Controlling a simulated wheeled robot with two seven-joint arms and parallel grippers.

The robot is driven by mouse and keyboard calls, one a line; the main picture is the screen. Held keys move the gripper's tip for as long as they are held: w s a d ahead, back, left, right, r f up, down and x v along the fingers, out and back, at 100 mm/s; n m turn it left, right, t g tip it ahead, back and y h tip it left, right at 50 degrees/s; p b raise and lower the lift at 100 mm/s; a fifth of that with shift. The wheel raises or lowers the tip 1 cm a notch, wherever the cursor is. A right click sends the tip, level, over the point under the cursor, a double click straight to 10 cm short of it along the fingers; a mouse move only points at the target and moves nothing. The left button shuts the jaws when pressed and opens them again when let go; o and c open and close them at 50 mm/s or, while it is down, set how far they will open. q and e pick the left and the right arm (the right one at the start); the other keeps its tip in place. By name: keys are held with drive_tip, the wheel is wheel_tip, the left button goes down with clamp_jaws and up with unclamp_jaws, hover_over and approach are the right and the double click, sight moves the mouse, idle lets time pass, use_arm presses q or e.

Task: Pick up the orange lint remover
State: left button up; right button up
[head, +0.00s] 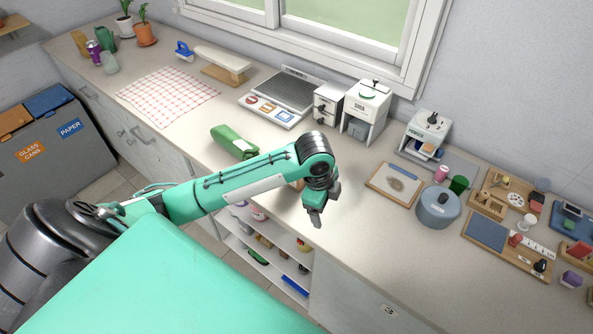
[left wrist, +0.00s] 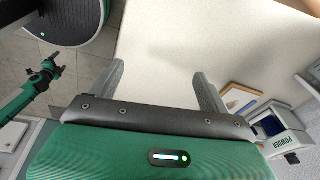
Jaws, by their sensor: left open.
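I cannot clearly make out the orange lint remover in either view. A small brownish-orange thing (head: 297,185) shows just behind my left forearm in the head view, mostly hidden, and I cannot tell what it is. My left gripper (head: 314,210) hangs above the front part of the counter, pointing down. In the left wrist view its two fingers (left wrist: 158,75) stand wide apart with only bare counter between them. My right gripper (left wrist: 50,70) seems to show small at the left of that view, away from the counter; its jaws are unclear.
The counter (head: 340,235) is bare right of my left gripper. A green rolled bundle (head: 233,141) lies behind my forearm. A framed board (head: 393,184), a blue-grey pot (head: 437,207) and a powder dispenser (head: 424,138) stand to the right. An open shelf (head: 262,262) is below the counter.

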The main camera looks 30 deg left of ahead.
use_arm(q)
drive_tip(key=w+a+r+m+g+y, duration=0.1)
drive_tip(key=w+a+r, duration=0.3)
drive_tip(key=a+r, duration=0.3)
drive_tip(key=w+a+r+m, duration=0.2)
drive_tip(key=w+a+r, duration=0.25)
drive_tip(key=a, duration=0.35)
drive_tip(key=shift+n, duration=0.3)
wheel_tip(320, 180, down, 7)
drive_tip(key=shift+r+p, duration=0.1)
drive_tip(key=shift+p, duration=1.1)
drive_tip(key=f+p, duration=0.2)
drive_tip(key=f, duration=0.3)
drive_tip(key=shift+w+d+f+p, duration=0.1)
drive_tip(key=shift+w+d+p, duration=0.1)
drive_tip(key=shift+d+p, duration=0.2)
drive_tip(key=shift+f, duration=0.25)
drive_tip(key=c, duration=1.3)
drive_tip(key=shift+r, duration=0.1)
